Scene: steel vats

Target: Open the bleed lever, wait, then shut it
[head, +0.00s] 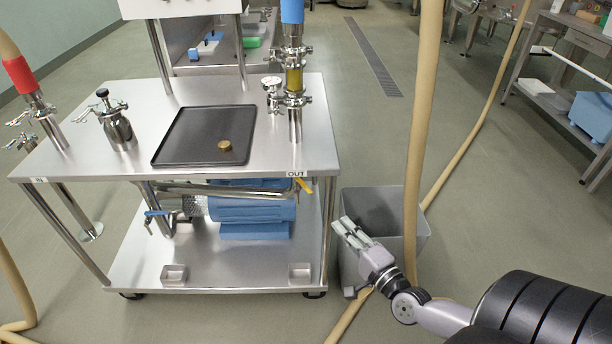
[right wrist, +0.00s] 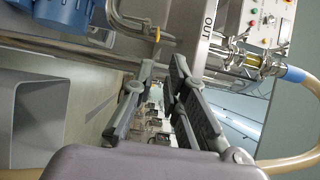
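A small yellow lever (head: 304,184) sits under the right edge of the steel cart's top, just below the OUT label (head: 296,174). It also shows in the right wrist view (right wrist: 157,35), ahead of the fingers. A blue-handled lever (head: 156,213) is on the pipework under the cart's left side. The frames do not label either one as the bleed lever. My right gripper (head: 346,229) is open and empty, below and to the right of the yellow lever, over the grey bin. In the right wrist view its fingertips (right wrist: 162,68) stand apart. My left gripper is not in view.
The grey bin (head: 416,236) stands on the floor right of the cart, with a tan hose (head: 420,110) in front of it. A black tray (head: 185,148) with a brass disc (head: 224,146) lies on the cart. A blue pump (head: 250,210) is below.

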